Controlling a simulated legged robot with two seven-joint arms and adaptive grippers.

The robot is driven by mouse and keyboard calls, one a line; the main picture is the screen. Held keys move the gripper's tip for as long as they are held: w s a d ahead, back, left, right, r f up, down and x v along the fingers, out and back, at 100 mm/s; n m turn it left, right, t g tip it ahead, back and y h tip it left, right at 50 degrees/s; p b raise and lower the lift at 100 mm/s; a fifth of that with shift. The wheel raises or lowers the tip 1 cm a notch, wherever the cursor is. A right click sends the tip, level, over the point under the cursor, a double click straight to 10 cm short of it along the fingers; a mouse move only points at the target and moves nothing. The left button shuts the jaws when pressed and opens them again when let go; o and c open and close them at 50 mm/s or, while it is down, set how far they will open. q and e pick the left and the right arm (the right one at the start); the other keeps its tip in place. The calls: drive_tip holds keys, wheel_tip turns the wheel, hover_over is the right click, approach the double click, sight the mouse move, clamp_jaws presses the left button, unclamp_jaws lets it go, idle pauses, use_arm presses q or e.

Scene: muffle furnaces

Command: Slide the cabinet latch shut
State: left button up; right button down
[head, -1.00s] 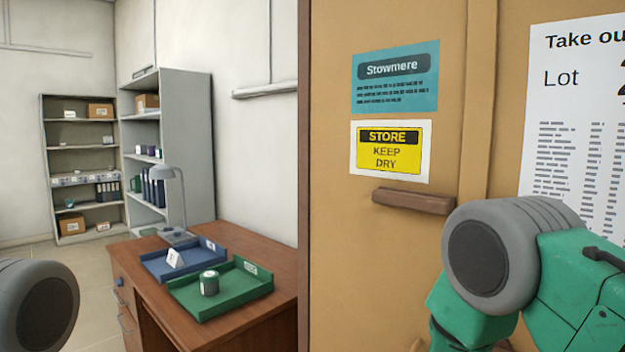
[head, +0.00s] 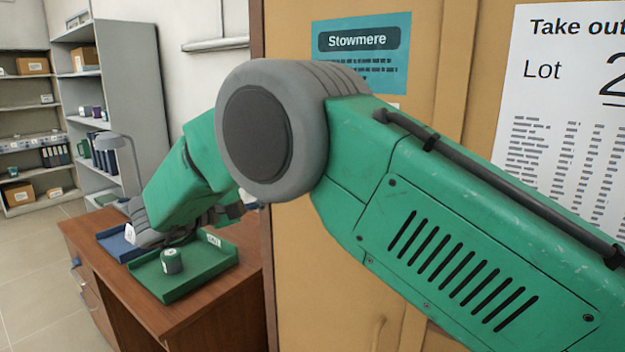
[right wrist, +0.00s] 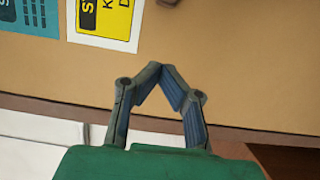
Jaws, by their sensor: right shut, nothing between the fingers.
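The tan cabinet door (head: 300,270) fills the middle of the head view. My right arm crosses in front of it and hides the brown bar that looks like the latch. In the right wrist view only an end of this brown bar (right wrist: 168,2) shows at the top edge, beside the yellow sign. My left gripper is not in view.
A wooden desk (head: 165,310) with a green tray (head: 205,285), a green-and-white container (head: 171,261) and a lamp stands left of the cabinet. A teal Stowmere sign (head: 362,75) and a white notice (head: 560,130) are on the cabinet. Grey shelves (head: 100,50) stand behind.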

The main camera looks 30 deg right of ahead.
drive_tip(key=s+d+p, duration=0.2)
drive_tip(key=d, duration=0.9)
drive_tip(key=shift+s+d+p, duration=0.15)
drive_tip(key=shift+p, duration=0.2)
